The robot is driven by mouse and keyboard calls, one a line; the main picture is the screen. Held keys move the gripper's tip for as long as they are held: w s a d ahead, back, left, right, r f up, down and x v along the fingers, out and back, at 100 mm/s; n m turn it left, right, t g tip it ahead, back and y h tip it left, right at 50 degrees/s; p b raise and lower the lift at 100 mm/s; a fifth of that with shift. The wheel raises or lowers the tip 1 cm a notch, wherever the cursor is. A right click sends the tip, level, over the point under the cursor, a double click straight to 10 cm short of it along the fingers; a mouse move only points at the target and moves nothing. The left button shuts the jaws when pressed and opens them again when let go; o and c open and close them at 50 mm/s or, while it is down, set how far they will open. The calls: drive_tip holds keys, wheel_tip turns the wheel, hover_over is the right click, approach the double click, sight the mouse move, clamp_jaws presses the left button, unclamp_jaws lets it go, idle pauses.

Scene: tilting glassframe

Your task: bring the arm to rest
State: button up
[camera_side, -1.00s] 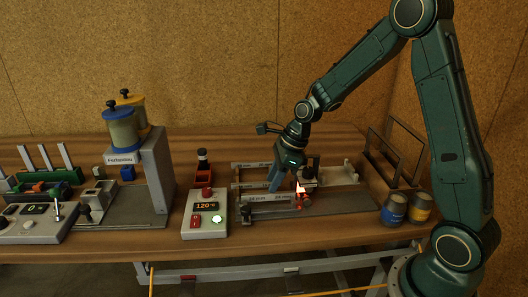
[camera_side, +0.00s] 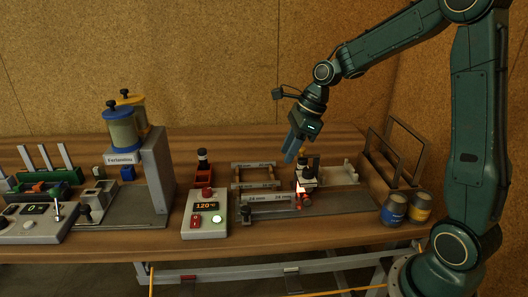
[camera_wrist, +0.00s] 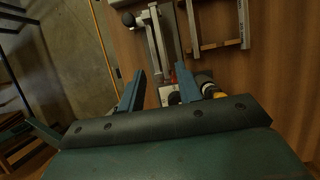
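My gripper (camera_side: 291,158) hangs in the air above the right part of the fixture plate, clear of the things below. In the wrist view my gripper (camera_wrist: 160,82) shows its two blue fingers spread apart, with nothing held between them. A small rectangular frame (camera_side: 236,176) with brown side bars lies on the bench to the left of and below the gripper. It also shows at the top right of the wrist view (camera_wrist: 194,28).
A grey fixture (camera_side: 345,203) with a glowing orange spot stands below my gripper. A control box (camera_side: 205,228) reading 120 °C is to its left. A dispenser (camera_side: 155,165), two cans (camera_side: 393,210) and an upright dark rack (camera_side: 405,150) stand around. Air above the bench is clear.

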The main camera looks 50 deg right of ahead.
idle(0.4)
drive_tip(key=s+a+r+n+h, duration=0.1)
drive_tip(key=s+a+r+n, duration=0.1)
drive_tip(key=s+n, duration=0.5)
drive_tip(key=s+a+r+n+t+h, duration=0.1)
drive_tip(key=s+a+r+n, duration=0.1)
drive_tip(key=s+n, duration=0.6)
drive_tip(key=s+a+r+n+t+h, duration=0.1)
drive_tip(key=s+a+r+n, duration=0.1)
drive_tip(key=s+r+n, duration=0.2)
drive_tip(key=s+n, duration=0.3)
drive_tip(key=n, duration=0.5)
drive_tip(key=shift+s+a+r, duration=0.15)
drive_tip(key=shift+a+r, duration=0.1)
drive_tip(key=shift+r, duration=0.05)
